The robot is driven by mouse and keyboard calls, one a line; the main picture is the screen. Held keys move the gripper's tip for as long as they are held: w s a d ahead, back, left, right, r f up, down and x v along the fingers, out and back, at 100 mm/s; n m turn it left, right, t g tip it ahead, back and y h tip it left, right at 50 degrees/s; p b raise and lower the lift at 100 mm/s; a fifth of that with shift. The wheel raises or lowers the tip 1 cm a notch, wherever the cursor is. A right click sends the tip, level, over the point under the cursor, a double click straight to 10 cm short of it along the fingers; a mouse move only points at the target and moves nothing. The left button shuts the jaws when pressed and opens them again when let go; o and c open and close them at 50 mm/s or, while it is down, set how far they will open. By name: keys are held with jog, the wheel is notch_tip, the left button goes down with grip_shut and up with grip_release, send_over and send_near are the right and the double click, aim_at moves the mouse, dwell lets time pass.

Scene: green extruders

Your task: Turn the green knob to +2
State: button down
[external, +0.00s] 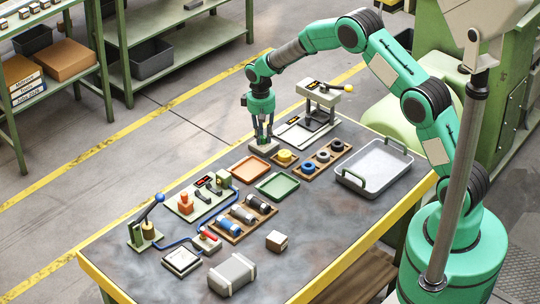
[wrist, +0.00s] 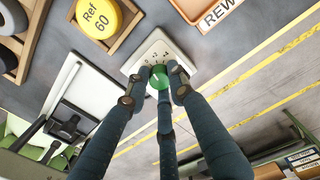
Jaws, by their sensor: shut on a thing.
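The green knob (wrist: 160,77) sits on a pale box (wrist: 148,50) with small dark scale marks, too small to read. The fingers of my gripper (wrist: 159,84) close around the knob from several sides. I cannot tell which mark the knob points to. In the external view my gripper (external: 263,134) points straight down at the back edge of the bench, over the pale box (external: 259,147). The knob is hidden by the fingers there.
An orange tray (external: 251,169) and a wooden rack with a yellow disc (external: 285,156) lie just in front of the box. A press with a yellow-ended lever (external: 322,98) stands close to its right. A grey handled tray (external: 374,169) is farther right.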

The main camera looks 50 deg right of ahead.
jog(key=shift+w+r+m+p, duration=0.1)
jog(key=shift+m+p, duration=0.2)
jog(key=shift+m, duration=0.45)
jog(key=shift+w+r+m+p, duration=0.1)
jog(key=shift+m+p, duration=0.2)
jog(key=shift+m, duration=0.45)
jog(key=c, duration=1.6)
grip_release()
jog(key=shift+o, duration=0.4)
jog(key=shift+f, duration=0.15)
notch_tip(320, 180, up, 12)
jog(key=shift+a, duration=0.25)
